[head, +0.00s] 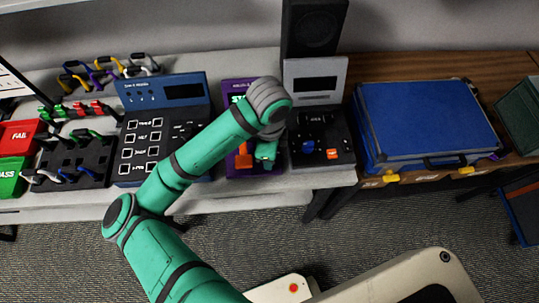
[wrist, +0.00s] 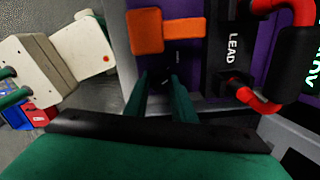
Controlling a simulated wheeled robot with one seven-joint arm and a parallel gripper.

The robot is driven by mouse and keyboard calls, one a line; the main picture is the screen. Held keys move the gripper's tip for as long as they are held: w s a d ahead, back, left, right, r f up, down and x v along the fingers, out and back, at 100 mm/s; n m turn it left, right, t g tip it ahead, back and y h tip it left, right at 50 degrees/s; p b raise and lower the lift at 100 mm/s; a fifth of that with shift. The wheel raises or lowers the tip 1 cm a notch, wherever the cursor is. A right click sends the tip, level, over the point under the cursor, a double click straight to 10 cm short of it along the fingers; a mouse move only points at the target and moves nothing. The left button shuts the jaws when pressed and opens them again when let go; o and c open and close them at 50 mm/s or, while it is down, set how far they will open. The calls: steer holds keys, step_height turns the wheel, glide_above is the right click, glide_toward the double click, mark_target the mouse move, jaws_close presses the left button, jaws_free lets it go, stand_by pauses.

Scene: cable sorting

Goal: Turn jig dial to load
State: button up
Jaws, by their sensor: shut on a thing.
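The purple jig (head: 232,88) stands on the bench behind my forearm, with a lit green display partly hidden. My gripper (head: 266,158) reaches down to its front right part. An orange piece (head: 243,157) shows just left of the gripper. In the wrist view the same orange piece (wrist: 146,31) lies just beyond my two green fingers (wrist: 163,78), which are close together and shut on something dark. I take this to be the jig dial, but its shape and setting are hidden. A black strip marked LEAD (wrist: 232,48) runs beside it.
A red and black lead (wrist: 296,55) lies on the jig, right in the wrist view. Left of the jig is a blue tester (head: 183,92); right are a black control box (head: 338,128) and a blue case (head: 425,115). Cable racks and bins fill the far left.

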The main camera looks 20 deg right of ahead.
steer(key=shift+n, duration=1.3)
steer(key=o, duration=1.1)
steer(key=shift+c, duration=0.2)
step_height(320, 180, up, 11)
